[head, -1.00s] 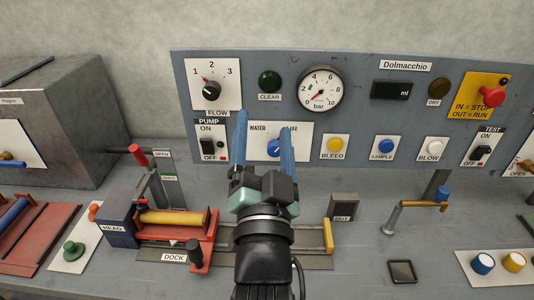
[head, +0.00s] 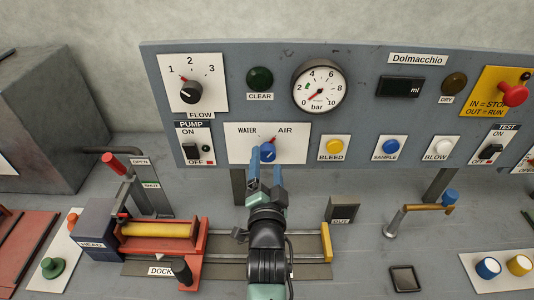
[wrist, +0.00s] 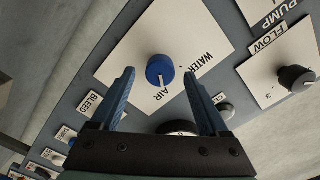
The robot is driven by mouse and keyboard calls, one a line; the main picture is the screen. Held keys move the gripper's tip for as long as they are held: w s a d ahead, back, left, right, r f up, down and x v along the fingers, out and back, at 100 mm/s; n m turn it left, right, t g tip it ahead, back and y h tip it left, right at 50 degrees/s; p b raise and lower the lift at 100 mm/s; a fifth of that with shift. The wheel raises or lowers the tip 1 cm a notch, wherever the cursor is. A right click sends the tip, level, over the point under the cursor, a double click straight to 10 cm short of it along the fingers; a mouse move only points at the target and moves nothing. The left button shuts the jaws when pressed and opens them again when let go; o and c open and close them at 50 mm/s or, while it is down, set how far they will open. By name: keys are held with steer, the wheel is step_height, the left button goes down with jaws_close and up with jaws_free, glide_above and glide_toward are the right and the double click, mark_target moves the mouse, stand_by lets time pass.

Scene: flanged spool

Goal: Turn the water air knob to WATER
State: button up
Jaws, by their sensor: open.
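The blue water air knob (head: 268,153) sits on a white plate (head: 236,152) low on the grey panel, with WATER printed on its left and AIR on its right. A red mark above the knob leans toward AIR. In the wrist view the knob (wrist: 160,69) is a round blue cap whose white line points toward the AIR label. My gripper (head: 266,160) is open and empty, its blue fingers pointing at the panel just below the knob. In the wrist view the open fingers (wrist: 159,74) appear on either side of the knob; I cannot tell whether they touch it.
The flow knob (head: 190,92) and the pump switch (head: 193,148) are to the left. The bleed button (head: 334,147) is close on the right, and the pressure gauge (head: 319,87) is above. Below, a red dock fixture (head: 160,243) and a bent tap (head: 420,209) stand on the bench.

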mark_target(267, 158)
steer(key=shift+w, duration=1.6)
jaws_close()
